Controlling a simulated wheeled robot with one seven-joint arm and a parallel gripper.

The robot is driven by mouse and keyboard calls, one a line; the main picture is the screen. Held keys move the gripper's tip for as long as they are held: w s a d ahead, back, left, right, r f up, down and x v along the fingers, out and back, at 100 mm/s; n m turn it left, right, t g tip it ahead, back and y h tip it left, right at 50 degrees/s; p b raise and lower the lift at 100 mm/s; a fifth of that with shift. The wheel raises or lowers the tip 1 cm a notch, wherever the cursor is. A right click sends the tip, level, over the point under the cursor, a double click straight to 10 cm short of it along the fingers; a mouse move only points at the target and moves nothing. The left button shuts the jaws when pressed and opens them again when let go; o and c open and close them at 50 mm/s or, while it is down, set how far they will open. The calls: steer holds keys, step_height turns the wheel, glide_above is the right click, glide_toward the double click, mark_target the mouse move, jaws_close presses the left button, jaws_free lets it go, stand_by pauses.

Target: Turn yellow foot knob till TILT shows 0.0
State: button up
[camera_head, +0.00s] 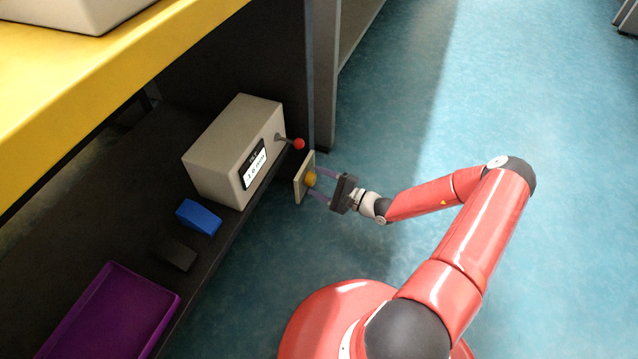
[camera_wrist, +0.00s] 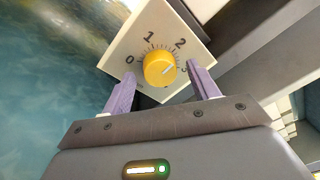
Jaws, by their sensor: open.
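The yellow knob (camera_head: 311,178) sits on a pale square plate (camera_head: 299,188) at the shelf edge. In the wrist view the knob (camera_wrist: 159,68) has a dial around it with marks 0, 1, 2 and 3. A pale pointer line on the knob points to the upper right, roughly between 2 and 3. My gripper (camera_head: 317,183) is open, with one purple finger on each side of the knob. I cannot tell whether the fingers touch it. A display (camera_head: 254,164) on the beige box shows a small reading, perhaps 1.6 mm; I cannot read it surely.
The beige box (camera_head: 225,143) stands on the dark shelf, with a red-tipped lever (camera_head: 298,144) sticking out close to my gripper. A blue block (camera_head: 198,217), a black block (camera_head: 177,254) and a purple tray (camera_head: 112,318) lie nearer.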

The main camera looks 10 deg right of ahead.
steer(key=shift+w+a, duration=0.1)
steer(key=shift+a, duration=0.05)
steer(key=shift+c, duration=0.4)
steer(key=c, duration=0.9)
